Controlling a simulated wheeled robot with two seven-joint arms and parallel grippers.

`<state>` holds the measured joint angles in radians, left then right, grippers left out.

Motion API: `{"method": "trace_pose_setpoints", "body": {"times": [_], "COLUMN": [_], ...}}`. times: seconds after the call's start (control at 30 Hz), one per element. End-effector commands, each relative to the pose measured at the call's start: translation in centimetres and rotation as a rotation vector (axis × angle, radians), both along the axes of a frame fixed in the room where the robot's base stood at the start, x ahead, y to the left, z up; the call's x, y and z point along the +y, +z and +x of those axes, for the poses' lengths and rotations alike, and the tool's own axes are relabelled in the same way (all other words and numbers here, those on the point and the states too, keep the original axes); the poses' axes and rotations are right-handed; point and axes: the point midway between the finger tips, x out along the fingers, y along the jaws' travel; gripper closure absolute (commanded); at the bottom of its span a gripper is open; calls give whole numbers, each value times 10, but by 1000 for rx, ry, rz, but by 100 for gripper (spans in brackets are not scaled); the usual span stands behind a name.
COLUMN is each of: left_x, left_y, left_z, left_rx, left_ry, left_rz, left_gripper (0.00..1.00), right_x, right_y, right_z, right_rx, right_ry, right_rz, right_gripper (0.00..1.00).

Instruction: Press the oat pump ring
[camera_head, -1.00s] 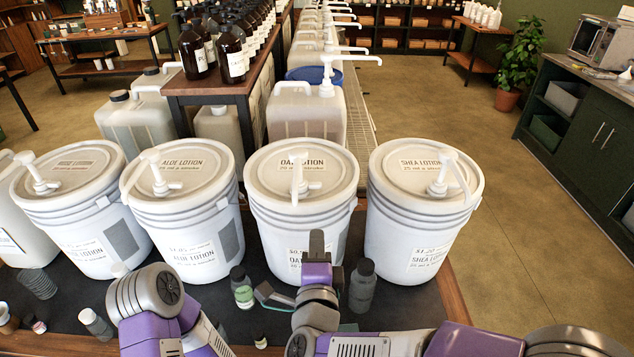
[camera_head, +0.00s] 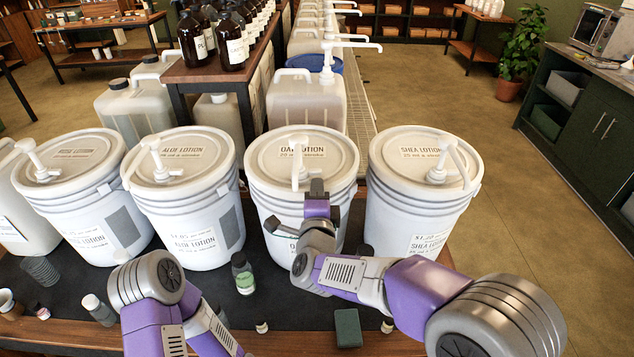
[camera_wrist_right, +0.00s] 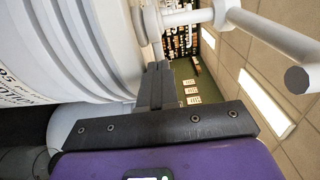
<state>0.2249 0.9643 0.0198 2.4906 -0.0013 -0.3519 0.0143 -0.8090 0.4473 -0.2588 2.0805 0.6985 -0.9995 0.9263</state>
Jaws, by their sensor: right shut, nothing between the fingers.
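The oat lotion bucket (camera_head: 262,205) is white and stands third from the left in the row. Its lid (camera_head: 328,150) carries a white pump (camera_head: 298,160) whose spout points toward me. The pump's ring sits at its base on the lid, too small to make out clearly. My right gripper (camera_head: 317,186) is shut and empty, upright in front of the bucket, near the lid's front edge. In the right wrist view, its shut fingers (camera_wrist_right: 155,85) lie beside the white bucket wall (camera_wrist_right: 75,50), with the pump spout (camera_wrist_right: 270,38) beyond them.
The aloe bucket (camera_head: 190,200) stands close on the left and the shea bucket (camera_head: 410,200) close on the right, both with pumps. A small dark bottle (camera_head: 243,275) and a green block (camera_head: 348,328) stand on the table in front. Shelves of containers lie behind.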

Motion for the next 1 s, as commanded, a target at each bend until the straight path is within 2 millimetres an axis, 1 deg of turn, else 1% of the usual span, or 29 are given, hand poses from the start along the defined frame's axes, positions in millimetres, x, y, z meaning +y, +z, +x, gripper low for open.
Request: {"method": "trace_pose_setpoints", "body": {"times": [0.03,0.1,0.27,0.67,0.9,1.0], "left_x": [0,0,0,0,0,0], "left_y": [0,0,0,-1,-13,-14], "left_z": [0,0,0,0,0,0], "left_rx": [0,0,0,0,0,0], "left_ry": [0,0,0,0,0,0], "left_rz": [0,0,0,0,0,0], "left_gripper": [57,57,57,57,57,57], "right_x": [0,0,0,0,-3,-3], "right_y": [0,0,0,0,-2,-1], "right_z": [7,15,24,25,27,28], "right_rx": [0,0,0,0,-1,-1], "right_ry": [0,0,1,3,47,60], "right_rz": [-2,-1,0,1,2,1], "right_gripper": [100,100,100,100,100,100]}}
